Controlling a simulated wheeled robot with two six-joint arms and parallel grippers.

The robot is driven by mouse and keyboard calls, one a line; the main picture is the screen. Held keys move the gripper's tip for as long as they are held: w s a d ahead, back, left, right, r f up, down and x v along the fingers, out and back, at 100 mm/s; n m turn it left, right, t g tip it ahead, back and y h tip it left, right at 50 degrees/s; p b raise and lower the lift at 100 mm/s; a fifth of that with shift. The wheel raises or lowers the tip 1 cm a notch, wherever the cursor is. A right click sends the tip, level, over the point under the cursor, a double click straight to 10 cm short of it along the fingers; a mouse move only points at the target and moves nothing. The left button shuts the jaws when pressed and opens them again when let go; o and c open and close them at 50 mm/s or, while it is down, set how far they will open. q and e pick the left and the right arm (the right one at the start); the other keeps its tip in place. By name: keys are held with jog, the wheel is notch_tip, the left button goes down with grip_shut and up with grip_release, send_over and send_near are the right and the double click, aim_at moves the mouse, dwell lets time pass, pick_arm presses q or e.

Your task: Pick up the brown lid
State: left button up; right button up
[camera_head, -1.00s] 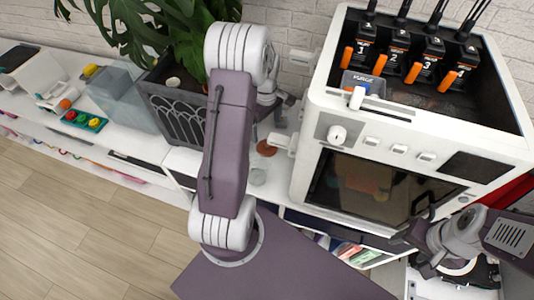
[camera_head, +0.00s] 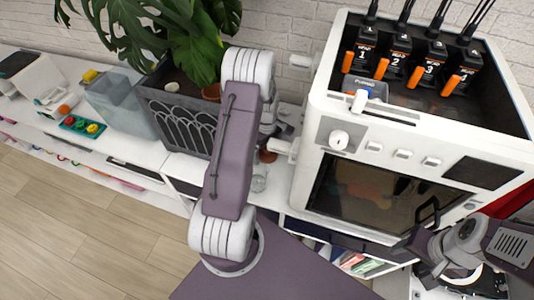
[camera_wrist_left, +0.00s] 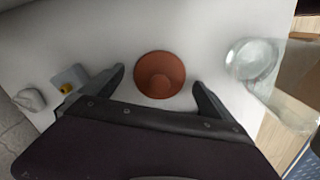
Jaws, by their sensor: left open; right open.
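The brown lid (camera_wrist_left: 160,75) is a round reddish-brown disc on the white surface in the left wrist view. In the head view the lid (camera_head: 267,155) shows as a small brown patch partly hidden by my left arm. My left gripper (camera_wrist_left: 158,80) is open and empty, with its two dark fingertips on either side of the lid and a gap at each side. In the head view the left gripper is mostly hidden behind its own arm. My right gripper (camera_head: 418,246) is open and empty in front of the printer at the lower right, far from the lid.
A clear glass (camera_wrist_left: 252,62) stands right of the lid in the left wrist view. The white printer (camera_head: 322,130) is close on the lid's right in the head view, and a dark planter (camera_head: 180,125) with a plant is on its left. A grey object with yellow (camera_wrist_left: 68,80) lies left.

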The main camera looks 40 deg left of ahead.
pick_arm(q)
jog(key=shift+f, duration=0.2)
jog(key=shift+r, duration=0.1)
jog(key=c, duration=1.4)
